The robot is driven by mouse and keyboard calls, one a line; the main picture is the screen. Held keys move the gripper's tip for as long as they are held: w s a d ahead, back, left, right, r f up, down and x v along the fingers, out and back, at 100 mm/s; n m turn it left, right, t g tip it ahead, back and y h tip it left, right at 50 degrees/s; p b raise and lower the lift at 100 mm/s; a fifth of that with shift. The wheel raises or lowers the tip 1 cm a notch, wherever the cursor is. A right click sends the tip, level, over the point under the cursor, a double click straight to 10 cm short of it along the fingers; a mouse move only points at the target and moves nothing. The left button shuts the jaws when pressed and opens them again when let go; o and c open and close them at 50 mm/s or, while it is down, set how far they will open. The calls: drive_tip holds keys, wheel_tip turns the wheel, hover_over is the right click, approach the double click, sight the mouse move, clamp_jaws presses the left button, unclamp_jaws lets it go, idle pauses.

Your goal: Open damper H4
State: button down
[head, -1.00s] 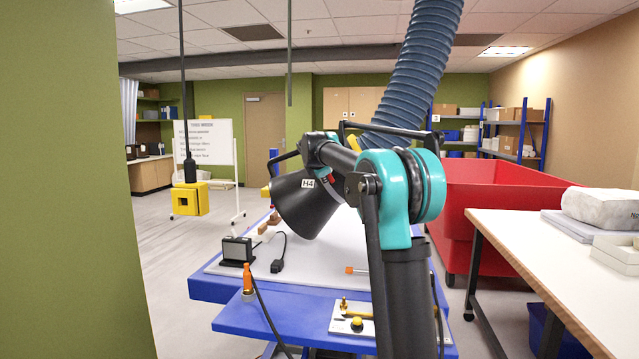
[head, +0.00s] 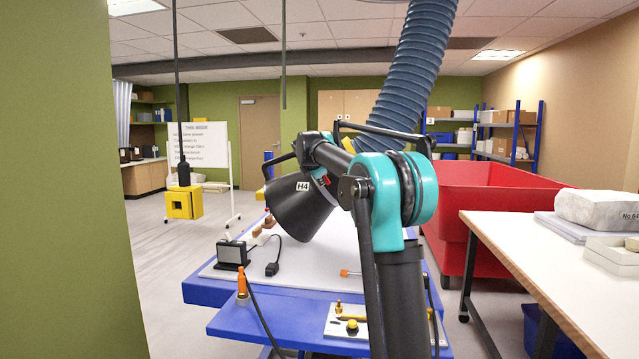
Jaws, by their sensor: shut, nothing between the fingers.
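A black cone-shaped hood (head: 305,212) with a white H4 label (head: 303,186) hangs tilted over the blue-edged worktable. A small red part (head: 325,181) shows at its neck; whether this is the damper's lever, and how it is set, I cannot tell. A thin black handle (head: 279,160) sticks out left of the neck. A dark jointed arm with a teal elbow stands close in front and hides the hood's right side and part of its neck. The fingers of my gripper do not show.
A yellow block (head: 184,203) hangs at left. A green wall (head: 60,200), red bin (head: 490,210) and white bench (head: 560,245) flank the space.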

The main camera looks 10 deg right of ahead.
drive_tip(key=n, duration=0.1)
drive_tip(key=d+r+n+g, duration=0.1)
drive_tip(key=n, duration=0.1)
drive_tip(key=n+h, duration=0.1)
drive_tip(key=shift+s+d+r+g, duration=0.25)
drive_tip(key=shift+d+g, duration=0.15)
drive_tip(key=n, duration=0.1)
drive_tip(key=r+n+h, duration=0.1)
drive_tip(key=n, duration=0.1)
drive_tip(key=d+r+n+g, duration=0.1)
drive_tip(key=shift+w+n+h, duration=0.1)
drive_tip(key=shift+n+h, duration=0.2)
drive_tip(key=shift+n, duration=0.1)
drive_tip(key=shift+d+r, duration=0.2)
drive_tip(key=shift+r, duration=0.1)
drive_tip(key=shift+w+r, duration=0.35)
drive_tip(key=shift+r, duration=0.25)
drive_tip(key=shift+w+r, duration=0.1)
drive_tip(key=shift+r, duration=0.1)
